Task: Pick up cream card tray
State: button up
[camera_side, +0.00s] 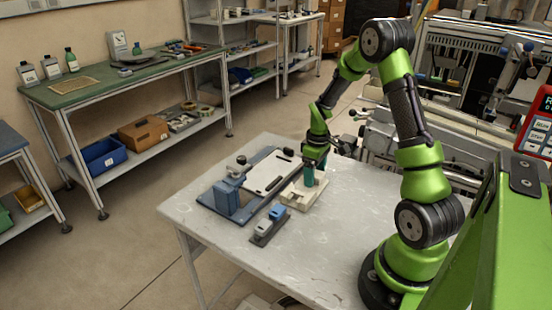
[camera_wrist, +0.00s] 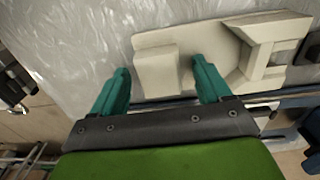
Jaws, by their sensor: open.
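The cream card tray (camera_side: 293,198) lies on the white table, to the right of a blue-grey fixture. In the wrist view the cream tray (camera_wrist: 225,30) has a raised block at its left and an angled holder at its right. My gripper (camera_side: 312,178) is low over the tray in the side view and hides part of it. In the wrist view my gripper (camera_wrist: 163,75) has its two teal fingers apart, with the raised block between them. A gap shows between the left finger and the block.
A blue-grey fixture with a white plate (camera_side: 270,172) stands left of the tray. A small grey holder with blue and white pieces (camera_side: 268,227) sits in front of it. The table's (camera_side: 310,255) front area is clear. A green-topped bench (camera_side: 120,75) stands behind.

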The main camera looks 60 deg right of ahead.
jog(key=c, duration=1.3)
jog(key=shift+o, duration=0.2)
jog(key=shift+r, duration=0.15)
